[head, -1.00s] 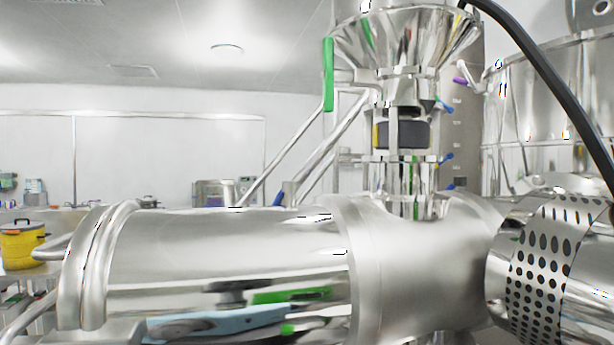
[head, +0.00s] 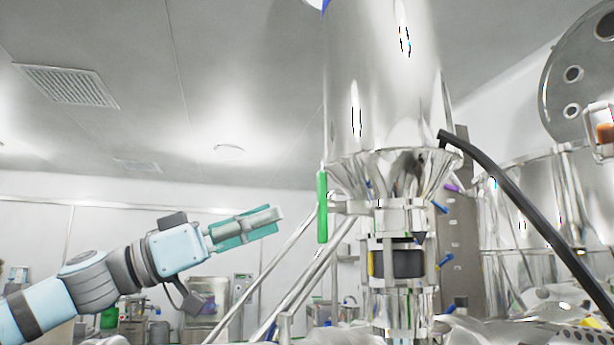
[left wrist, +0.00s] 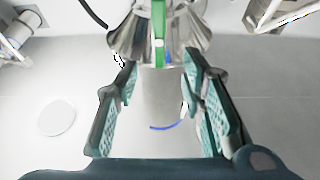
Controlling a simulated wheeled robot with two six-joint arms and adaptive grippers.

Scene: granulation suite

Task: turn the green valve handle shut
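The green valve handle (head: 322,207) hangs upright on the left side of the steel valve, below the funnel (head: 395,172). My left gripper (head: 277,217) points right toward the handle, short of it and not touching. In the left wrist view the handle (left wrist: 159,20) shows as a green strip at the top centre, beyond the fingertips. The two teal fingers of the left gripper (left wrist: 160,80) stand apart with nothing between them. My right gripper is not in view.
A tall steel vessel (head: 385,80) stands above the funnel. A black hose (head: 530,220) curves down on the right. Slanted steel struts (head: 285,265) run below the gripper and handle. Several blue and purple small handles lie right of the valve. The space left of the handle is open.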

